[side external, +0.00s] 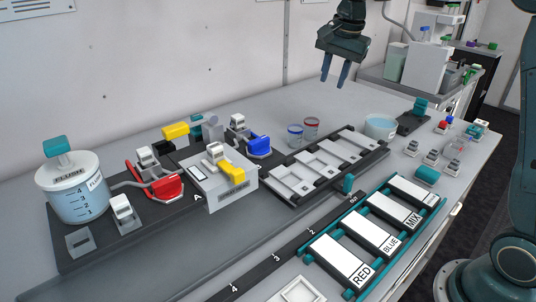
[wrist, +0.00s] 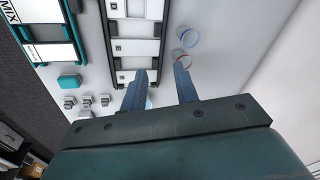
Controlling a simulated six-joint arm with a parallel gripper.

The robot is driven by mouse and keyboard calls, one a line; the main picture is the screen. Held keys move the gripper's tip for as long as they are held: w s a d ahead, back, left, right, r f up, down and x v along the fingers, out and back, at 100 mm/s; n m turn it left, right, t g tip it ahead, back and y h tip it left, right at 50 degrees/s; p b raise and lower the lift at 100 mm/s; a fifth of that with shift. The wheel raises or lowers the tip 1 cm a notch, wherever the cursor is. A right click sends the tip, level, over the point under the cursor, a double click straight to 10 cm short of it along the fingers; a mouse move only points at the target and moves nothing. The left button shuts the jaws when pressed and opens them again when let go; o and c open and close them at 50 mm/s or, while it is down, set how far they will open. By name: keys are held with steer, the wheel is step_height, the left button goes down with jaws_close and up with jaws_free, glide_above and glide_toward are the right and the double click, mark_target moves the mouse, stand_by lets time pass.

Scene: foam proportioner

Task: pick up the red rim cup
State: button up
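The red rim cup (side external: 311,127) is a small clear cup with a red rim, standing upright on the table behind the tray rack. In the wrist view the red rim cup (wrist: 183,58) shows just beyond the tip of my right-hand finger. A similar cup with a blue rim (side external: 295,135) stands close beside it; the blue-rim cup also shows in the wrist view (wrist: 190,38). My gripper (side external: 335,84) is open and empty, above the table and apart from the cups. Both fingers (wrist: 160,78) show spread in the wrist view.
A dark rack with white trays (side external: 325,160) lies in front of the cups. A clear bowl with bluish liquid (side external: 381,126) stands to their right. The blue-handled valve (side external: 259,145) and white box (side external: 215,185) stand left. Bare table lies behind the cups.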

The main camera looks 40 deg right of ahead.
steer(key=w+d+f+m+g, duration=0.1)
steer(key=w+d+f+m, duration=0.5)
steer(key=w+f, duration=0.4)
steer(key=shift+w+d+f+m, duration=0.2)
steer(key=shift+d+f+m, duration=0.15)
steer(key=shift+d, duration=0.55)
steer(key=shift+f, duration=0.1)
glide_above(313, 139)
steer(key=shift+s+a+f, duration=0.1)
steer(key=shift+a+f, duration=0.05)
steer(key=shift+f, duration=1.95)
steer(key=shift+a+f, duration=0.1)
steer(key=shift+f, duration=1.95)
steer(key=shift+d+f, duration=0.2)
steer(key=shift+f, duration=1.1)
steer(key=shift+d+f, duration=0.15)
steer(key=shift+f, duration=1.15)
jaws_close()
